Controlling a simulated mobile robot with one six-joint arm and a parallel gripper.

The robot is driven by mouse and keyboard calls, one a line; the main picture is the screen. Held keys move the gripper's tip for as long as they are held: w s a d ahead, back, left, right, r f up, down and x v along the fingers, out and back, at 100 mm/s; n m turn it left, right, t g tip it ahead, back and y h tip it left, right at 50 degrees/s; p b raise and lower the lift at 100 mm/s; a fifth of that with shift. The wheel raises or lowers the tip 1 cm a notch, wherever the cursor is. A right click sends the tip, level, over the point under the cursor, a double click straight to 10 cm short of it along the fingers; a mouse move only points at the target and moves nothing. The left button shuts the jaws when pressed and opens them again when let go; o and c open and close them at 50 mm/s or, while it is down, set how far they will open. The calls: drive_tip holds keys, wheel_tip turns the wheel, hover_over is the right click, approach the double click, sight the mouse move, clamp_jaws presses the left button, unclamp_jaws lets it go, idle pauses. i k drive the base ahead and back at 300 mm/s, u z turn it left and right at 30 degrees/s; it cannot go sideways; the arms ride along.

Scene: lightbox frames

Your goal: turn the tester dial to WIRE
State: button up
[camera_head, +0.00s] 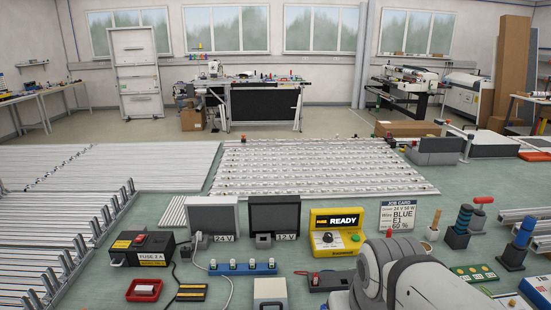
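The tester is a yellow box (348,244) at the lower middle right of the bench. Its dark screen (337,221) reads READY, with a small orange tag on its left that is too small to read surely. A small round dial (327,238) sits on the front below the screen. Which mark it points to is too small to tell. My arm's pale grey links rise at the lower right, just in front and to the right of the tester, and the dial stays visible. My gripper is not in view.
A blue rack (243,269), a black fuse box (142,248) and a red tray (144,290) lie nearer. Bare green bench shows between them.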

sight(328, 238)
drive_tip(key=k, duration=1.3)
drive_tip(key=z, duration=0.35)
drive_tip(key=i, duration=1.7)
drive_tip(key=u, duration=0.35)
